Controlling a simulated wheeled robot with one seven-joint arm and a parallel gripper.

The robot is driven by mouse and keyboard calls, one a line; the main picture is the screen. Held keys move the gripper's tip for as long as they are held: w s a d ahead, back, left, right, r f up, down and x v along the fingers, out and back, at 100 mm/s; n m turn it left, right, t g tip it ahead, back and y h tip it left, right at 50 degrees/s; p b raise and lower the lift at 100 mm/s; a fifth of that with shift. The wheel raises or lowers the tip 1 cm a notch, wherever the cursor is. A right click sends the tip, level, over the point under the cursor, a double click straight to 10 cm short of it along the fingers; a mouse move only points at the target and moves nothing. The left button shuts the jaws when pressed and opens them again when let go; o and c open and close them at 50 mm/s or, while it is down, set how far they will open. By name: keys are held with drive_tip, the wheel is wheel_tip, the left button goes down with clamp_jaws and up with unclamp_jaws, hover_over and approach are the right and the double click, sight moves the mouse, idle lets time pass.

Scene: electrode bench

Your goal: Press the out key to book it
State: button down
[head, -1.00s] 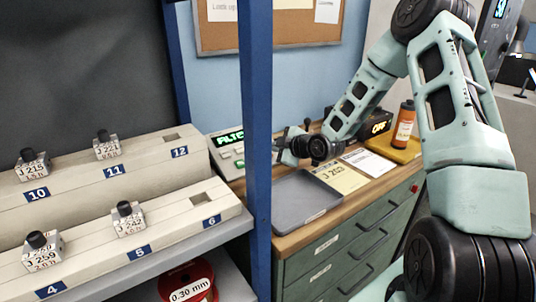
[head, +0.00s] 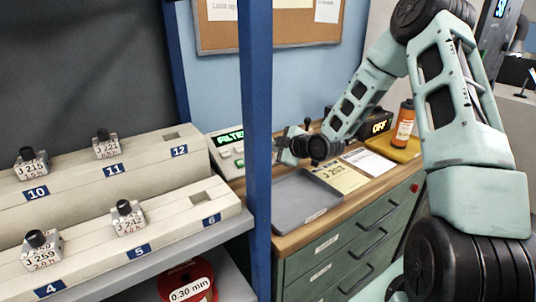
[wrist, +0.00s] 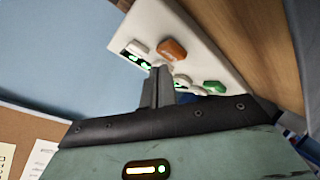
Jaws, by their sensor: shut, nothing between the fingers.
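A pale key panel (head: 226,158) with a green-lit display stands at the back of the wooden bench, partly hidden behind the blue post. In the wrist view the panel (wrist: 205,60) shows an orange key (wrist: 172,50), a green key (wrist: 211,87) and a white key (wrist: 139,48). No key labels are readable, so I cannot tell which is the out key. My gripper (wrist: 160,72) is shut and empty, its tips in front of the panel, covering part of the display. I cannot tell whether they touch it. In the head view my gripper (head: 281,146) is just right of the post.
The blue post (head: 257,130) stands close left of my gripper. A grey tray (head: 300,200), a yellow card (head: 340,176) and an orange bottle (head: 404,125) are on the bench. A rack (head: 100,187) with several numbered electrode blocks is at left.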

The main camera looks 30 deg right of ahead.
drive_tip(key=shift+w+f, duration=0.15)
drive_tip(key=shift+f, duration=0.15)
drive_tip(key=shift+w+f+b, duration=0.15)
drive_tip(key=shift+f+b, duration=0.25)
drive_tip(key=shift+b, duration=0.25)
idle(0.4)
idle(0.3)
drive_tip(key=shift+s+r+p, duration=0.35)
drive_tip(key=shift+r+p, duration=0.05)
drive_tip(key=shift+r, duration=0.4)
drive_tip(key=r+p, duration=0.1)
drive_tip(key=s+r+p, duration=0.1)
drive_tip(key=r, duration=0.1)
drive_tip(key=r+p, duration=0.1)
drive_tip(key=shift+s+r, duration=0.3)
drive_tip(key=shift+s, duration=0.1)
idle(0.7)
